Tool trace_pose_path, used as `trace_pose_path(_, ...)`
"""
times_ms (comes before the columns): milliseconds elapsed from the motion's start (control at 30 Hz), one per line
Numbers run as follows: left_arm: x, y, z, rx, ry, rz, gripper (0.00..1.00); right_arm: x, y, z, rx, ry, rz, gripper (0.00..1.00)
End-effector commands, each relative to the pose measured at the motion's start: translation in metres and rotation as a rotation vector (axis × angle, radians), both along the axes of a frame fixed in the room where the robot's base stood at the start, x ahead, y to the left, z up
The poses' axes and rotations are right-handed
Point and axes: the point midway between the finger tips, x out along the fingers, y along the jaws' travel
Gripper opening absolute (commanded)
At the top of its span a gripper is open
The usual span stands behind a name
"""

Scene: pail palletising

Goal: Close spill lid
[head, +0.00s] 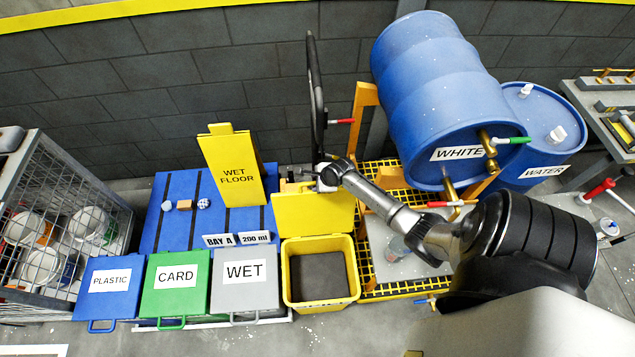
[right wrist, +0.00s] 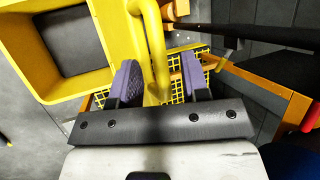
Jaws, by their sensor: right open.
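The yellow spill bin (head: 354,270) stands on the floor in the head view, with a dark interior showing. Its yellow lid (head: 312,214) is raised at the back of the bin, so the bin is open. My right gripper (head: 312,176) is at the lid's upper edge. In the right wrist view my right gripper (right wrist: 159,62) is open, with a purple-padded finger on each side of a yellow handle bar (right wrist: 156,45). Gaps show between the bar and the pads. The bin (right wrist: 28,55) shows at upper left there. My left gripper is out of view.
Blue, green and grey lidded bins (head: 182,284) stand left of the spill bin. A yellow wet floor sign (head: 233,190) stands behind them on a blue platform. Blue drums (head: 430,70) and a yellow grating (head: 378,290) are to the right.

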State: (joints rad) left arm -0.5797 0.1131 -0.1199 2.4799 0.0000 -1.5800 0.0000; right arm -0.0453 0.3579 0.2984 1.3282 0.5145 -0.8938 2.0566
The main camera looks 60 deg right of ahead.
Motion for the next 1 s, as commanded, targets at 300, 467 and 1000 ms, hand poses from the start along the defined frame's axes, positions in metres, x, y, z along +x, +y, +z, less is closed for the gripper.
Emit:
trace_pose_path(300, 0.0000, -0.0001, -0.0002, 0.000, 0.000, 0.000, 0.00, 0.0008, -0.0002, -0.0011, 0.000, 0.000, 0.000, 0.42)
trace_pose_path(467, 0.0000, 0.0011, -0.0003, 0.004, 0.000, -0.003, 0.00, 0.0008, -0.0003, -0.0009, 0.000, 0.000, 0.001, 0.28)
trace_pose_path(1000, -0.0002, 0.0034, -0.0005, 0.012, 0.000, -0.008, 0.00, 0.0007, -0.0002, -0.0009, 0.000, 0.000, 0.000, 0.00)
